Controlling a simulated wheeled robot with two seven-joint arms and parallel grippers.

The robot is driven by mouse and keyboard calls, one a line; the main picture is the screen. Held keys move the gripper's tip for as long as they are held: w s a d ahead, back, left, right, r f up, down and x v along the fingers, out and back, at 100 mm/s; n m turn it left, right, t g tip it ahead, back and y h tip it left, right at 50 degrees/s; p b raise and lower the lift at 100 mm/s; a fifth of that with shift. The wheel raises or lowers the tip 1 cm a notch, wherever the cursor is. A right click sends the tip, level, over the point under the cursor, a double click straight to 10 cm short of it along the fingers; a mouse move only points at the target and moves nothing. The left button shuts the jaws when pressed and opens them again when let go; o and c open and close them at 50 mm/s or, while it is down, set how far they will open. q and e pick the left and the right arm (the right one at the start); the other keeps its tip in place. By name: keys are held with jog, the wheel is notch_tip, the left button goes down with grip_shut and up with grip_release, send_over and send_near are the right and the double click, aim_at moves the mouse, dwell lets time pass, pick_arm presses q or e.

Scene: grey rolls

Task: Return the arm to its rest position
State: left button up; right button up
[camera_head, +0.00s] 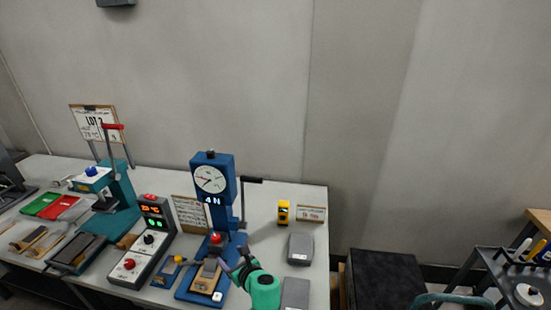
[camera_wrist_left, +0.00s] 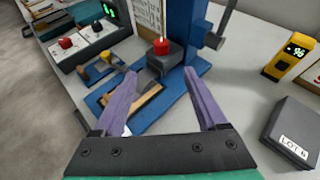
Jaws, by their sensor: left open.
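My left gripper (camera_head: 229,262) reaches in from the bottom of the head view, its green wrist behind it. It hangs over the base of the blue press with the round dial (camera_head: 210,179). In the left wrist view its two purple fingers (camera_wrist_left: 160,76) stand wide apart with nothing held between them. Beyond and between the tips lie the blue press base (camera_wrist_left: 130,123), a wood-edged piece (camera_wrist_left: 146,101) and the red-topped grey block (camera_wrist_left: 162,52). I cannot tell the exact height of the tips above the base. My right gripper is not in view.
Left of the press stand a control box (camera_head: 144,250) and a teal press (camera_head: 122,190). To the right are a yellow meter (camera_head: 284,212) and grey lidded boxes (camera_head: 300,249). A black box (camera_head: 385,280) and a tool cart (camera_head: 495,285) stand beyond the table's right edge.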

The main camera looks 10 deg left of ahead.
pick_arm(q)
jog(key=s+f+n+g+h, duration=0.4)
jog(key=s+n+g+h, duration=0.1)
jog(key=s+n, duration=0.9)
jog(key=s+a+r+n+g+h, duration=0.1)
jog(key=s+a+r+n+h, duration=0.15)
jog(key=s+n, duration=0.35)
jog(key=s+a+r+n+h, duration=0.1)
jog(key=s+r+n+h, duration=0.1)
jog(key=s+r+n, duration=0.3)
jog(key=s+f+g+b, duration=0.1)
jog(key=s+f+b, duration=0.15)
jog(key=f, duration=1.25)
jog(key=s+f+b, duration=0.1)
jog(key=f+b, duration=0.3)
jog(key=f, duration=1.1)
jog(key=s+a+f+b, duration=0.1)
jog(key=s+f+b, duration=0.1)
jog(key=s+f, duration=0.6)
jog(key=s+a+f+g+b, duration=0.1)
jog(key=s+f+b, duration=0.1)
jog(key=s+f, duration=0.6)
notch_tip(320, 180, down, 2)
jog(key=shift+s+a+f+g, duration=0.15)
jog(key=shift+a+g, duration=0.15)
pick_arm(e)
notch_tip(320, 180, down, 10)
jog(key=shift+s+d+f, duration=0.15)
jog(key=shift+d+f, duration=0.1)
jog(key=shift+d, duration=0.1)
